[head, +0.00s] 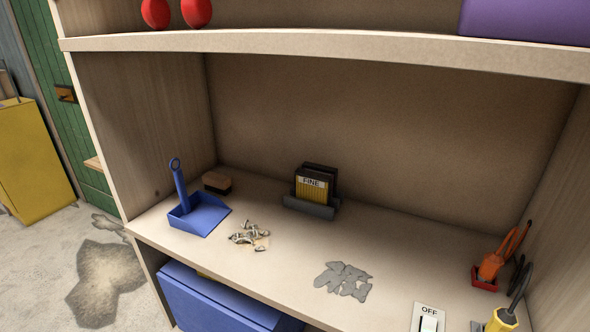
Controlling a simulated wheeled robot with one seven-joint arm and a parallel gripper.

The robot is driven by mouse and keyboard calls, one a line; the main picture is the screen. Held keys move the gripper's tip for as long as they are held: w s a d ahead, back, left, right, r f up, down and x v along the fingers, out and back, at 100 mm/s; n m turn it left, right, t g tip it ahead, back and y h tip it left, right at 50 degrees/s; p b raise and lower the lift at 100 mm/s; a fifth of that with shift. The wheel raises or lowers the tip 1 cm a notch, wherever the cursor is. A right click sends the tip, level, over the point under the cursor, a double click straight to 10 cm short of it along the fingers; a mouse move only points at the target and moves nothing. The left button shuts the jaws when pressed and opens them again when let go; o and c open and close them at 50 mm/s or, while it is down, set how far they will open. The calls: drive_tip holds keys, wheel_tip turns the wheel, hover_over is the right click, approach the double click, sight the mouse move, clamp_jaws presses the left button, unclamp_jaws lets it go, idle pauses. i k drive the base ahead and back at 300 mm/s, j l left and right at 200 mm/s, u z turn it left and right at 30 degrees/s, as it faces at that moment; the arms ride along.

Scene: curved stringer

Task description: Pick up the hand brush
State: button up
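A small block with a tan wooden top and dark underside, which looks like the hand brush (217,181), lies on the shelf at the left, near the back corner. It is just behind and right of a blue dustpan (203,219), whose handle stands upright with a ring at its top. The dustpan is apart from the brush or nearly so; I cannot tell exactly. My gripper is not in view.
Curly shavings (250,236) and a grey flat patch (343,280) lie on the shelf. A holder marked FINE (312,187) stands mid-back. Orange-handled tools (492,266) stand right, near an OFF switch (428,321). An upper shelf (330,47) overhangs. Side walls bound the compartment.

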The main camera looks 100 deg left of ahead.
sight(219, 183)
drive_tip(key=u, duration=3.1)
